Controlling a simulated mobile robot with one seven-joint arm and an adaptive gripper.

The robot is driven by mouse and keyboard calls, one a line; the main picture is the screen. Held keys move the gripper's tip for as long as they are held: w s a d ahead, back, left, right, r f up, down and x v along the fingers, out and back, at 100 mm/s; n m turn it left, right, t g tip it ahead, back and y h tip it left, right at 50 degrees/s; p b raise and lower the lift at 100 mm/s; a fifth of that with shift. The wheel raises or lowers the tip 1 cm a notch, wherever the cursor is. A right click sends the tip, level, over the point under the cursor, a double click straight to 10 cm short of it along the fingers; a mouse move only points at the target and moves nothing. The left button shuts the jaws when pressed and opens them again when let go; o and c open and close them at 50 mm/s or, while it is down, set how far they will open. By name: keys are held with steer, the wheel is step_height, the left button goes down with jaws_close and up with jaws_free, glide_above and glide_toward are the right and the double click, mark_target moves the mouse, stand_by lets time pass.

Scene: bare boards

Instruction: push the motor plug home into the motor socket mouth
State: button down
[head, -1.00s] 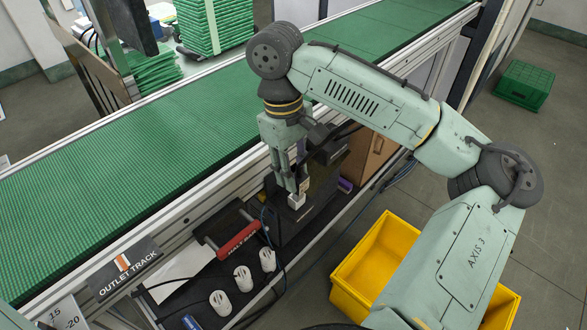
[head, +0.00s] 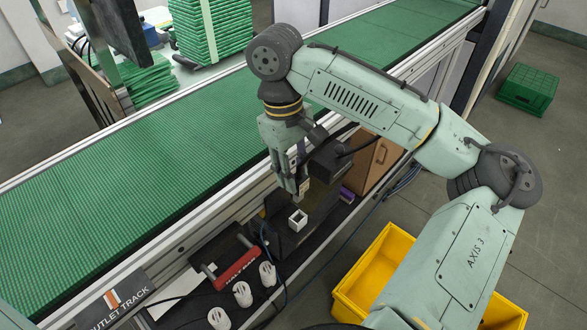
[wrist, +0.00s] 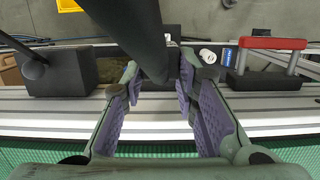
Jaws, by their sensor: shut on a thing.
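The motor socket mouth (head: 298,220) is a small white square opening on top of a dark box on the bench shelf. My gripper (head: 303,190) points down just above and behind it in the head view, apart from the opening in the picture. It is shut on the motor plug, which is mostly hidden by the fingers; only a small pale patch shows between them. In the wrist view, a dark column (wrist: 150,45) crosses between the purple-padded fingers (wrist: 160,95); I cannot tell whether it is the plug or its cable.
A red-handled part (head: 236,267) and several white cylindrical parts (head: 243,293) stand left of the dark box. The green conveyor (head: 120,180) with its metal rail runs behind. A yellow crate (head: 385,265) stands on the floor to the right. A dark cable lies beside the dark box.

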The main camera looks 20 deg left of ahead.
steer(key=shift+r+p, duration=0.25)
steer(key=shift+p, duration=0.05)
step_height(320, 180, down, 6)
steer(key=b, duration=0.3)
steer(key=shift+p, duration=1.3)
stand_by(1.4)
steer(key=shift+f+b, duration=0.95)
steer(key=shift+f, duration=1.2)
steer(key=c, duration=1.2)
jaws_free()
steer(key=shift+r, duration=0.15)
